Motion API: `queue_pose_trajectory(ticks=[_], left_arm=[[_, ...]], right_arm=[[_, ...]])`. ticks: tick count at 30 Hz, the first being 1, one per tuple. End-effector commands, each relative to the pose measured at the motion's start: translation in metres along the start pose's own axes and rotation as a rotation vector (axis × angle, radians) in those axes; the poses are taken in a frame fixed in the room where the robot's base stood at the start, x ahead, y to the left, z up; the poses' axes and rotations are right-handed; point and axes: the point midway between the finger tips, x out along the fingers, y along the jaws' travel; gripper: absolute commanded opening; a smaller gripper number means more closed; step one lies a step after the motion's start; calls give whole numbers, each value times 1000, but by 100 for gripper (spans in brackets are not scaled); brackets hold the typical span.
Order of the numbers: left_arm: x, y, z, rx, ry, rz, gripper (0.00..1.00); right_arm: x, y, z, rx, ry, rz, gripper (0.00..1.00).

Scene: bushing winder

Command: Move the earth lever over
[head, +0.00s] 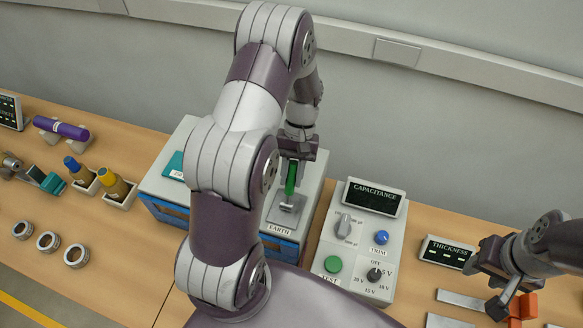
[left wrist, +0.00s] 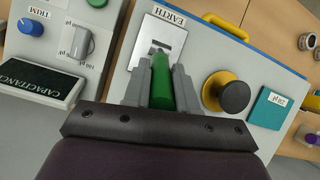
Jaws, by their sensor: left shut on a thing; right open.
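The earth lever has a green handle (head: 291,178) that stands up from a metal plate (head: 284,212) above the EARTH label on a grey box with a blue front (head: 280,245). My left gripper (head: 297,160) reaches down over the box and is shut on the green handle. In the left wrist view the green handle (left wrist: 162,85) lies between the two grey fingers, and the slotted plate (left wrist: 158,42) shows beyond it. My arm hides part of the box in the head view. My right gripper (head: 485,285) is open and empty at the lower right.
A capacitance meter (head: 358,240) with knobs and a green button stands right of the box. A thickness display (head: 447,252) is further right. A black knob (left wrist: 232,92) and a yellow handle (left wrist: 226,27) are close to the left gripper. Bottles (head: 115,186) and metal rings (head: 48,241) stand left.

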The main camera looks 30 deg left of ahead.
Motion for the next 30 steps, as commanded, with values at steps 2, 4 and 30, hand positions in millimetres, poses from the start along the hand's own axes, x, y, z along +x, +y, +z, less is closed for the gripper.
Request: queue_pose_trajectory(ticks=[2, 4, 30], left_arm=[[2, 0, 0, 0, -7, -2, 0], [2, 0, 0, 0, -6, -2, 0], [2, 0, -1, 1, 4, -1, 52]], right_arm=[[0, 0, 0, 0, 0, 0, 43], [0, 0, 0, 0, 0, 0, 43], [4, 0, 0, 0, 0, 0, 43]])
